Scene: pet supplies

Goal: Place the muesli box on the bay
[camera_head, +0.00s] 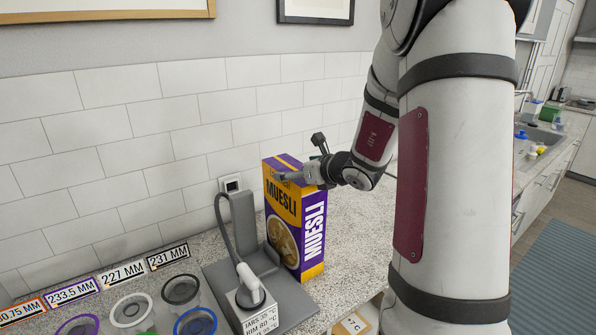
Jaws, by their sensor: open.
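My gripper (298,177) is at the top of the box, coming from the right. It is open, with a finger reaching across the upper front of the box. I cannot tell whether the fingers touch it, and the far finger is hidden. No spot is clearly marked as the bay. A grey stand (290,306) with an upright back is just in front and left of the box.
A white block with a cable and printed label (255,318) sits on the grey stand. Several round cups, one with a blue rim (195,324), and size plates (122,273) fill the front left. My arm hides the counter to the right. A sink (540,138) is far right.

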